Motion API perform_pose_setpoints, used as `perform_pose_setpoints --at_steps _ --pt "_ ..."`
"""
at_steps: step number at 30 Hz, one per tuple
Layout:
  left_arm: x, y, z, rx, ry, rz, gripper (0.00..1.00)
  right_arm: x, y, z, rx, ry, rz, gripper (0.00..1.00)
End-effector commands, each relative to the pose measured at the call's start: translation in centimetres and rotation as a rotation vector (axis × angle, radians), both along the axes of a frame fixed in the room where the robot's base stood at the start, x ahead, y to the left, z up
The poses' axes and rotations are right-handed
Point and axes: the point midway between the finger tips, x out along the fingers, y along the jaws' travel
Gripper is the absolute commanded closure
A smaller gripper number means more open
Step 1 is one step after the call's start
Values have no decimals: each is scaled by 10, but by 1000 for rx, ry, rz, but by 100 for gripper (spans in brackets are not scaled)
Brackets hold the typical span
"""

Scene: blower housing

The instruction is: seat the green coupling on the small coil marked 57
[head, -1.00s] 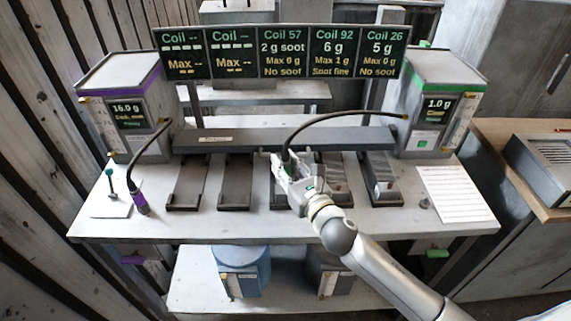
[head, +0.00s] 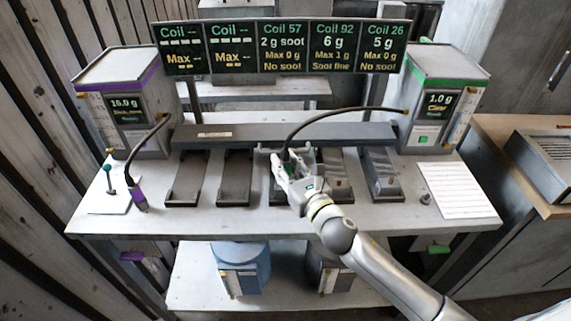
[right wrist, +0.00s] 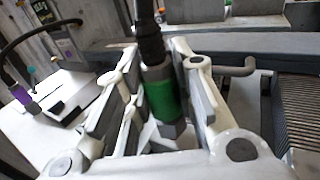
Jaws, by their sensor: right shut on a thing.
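The green coupling (right wrist: 163,98) is upright between the fingers of my right gripper (head: 286,160) in the right wrist view, at the end of a black hose. The gripper is shut on it. In the head view it is over the third bay from the left, under the Coil 57 column of the board. The gripper hides most of that bay and the small coil marked 57. I cannot tell whether the coupling touches the coil. A bent grey pipe (right wrist: 237,68) shows just right of the fingers in the right wrist view. My left gripper is not in view.
The hose (head: 345,112) arches to the green-striped unit (head: 438,100). A purple coupling (head: 139,197) hangs from the purple-striped unit (head: 125,100). The two left bays (head: 188,178) look empty. Coils sit in the two right bays (head: 381,175). A paper sheet (head: 458,190) lies at the right.

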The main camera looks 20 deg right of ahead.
Motion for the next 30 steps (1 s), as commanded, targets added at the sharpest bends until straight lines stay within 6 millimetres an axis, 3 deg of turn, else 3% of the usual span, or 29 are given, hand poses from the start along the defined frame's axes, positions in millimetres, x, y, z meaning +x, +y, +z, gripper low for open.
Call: perform_pose_setpoints --at_steps 16,17,21,30 --pt "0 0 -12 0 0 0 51 0 0 -14 -1 -1 1 100" --pt "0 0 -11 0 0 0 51 0 0 -13 -1 -2 1 72" --pt "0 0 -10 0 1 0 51 0 0 -12 -1 -1 0 54" --pt "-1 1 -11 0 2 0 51 0 0 -14 0 2 0 51"
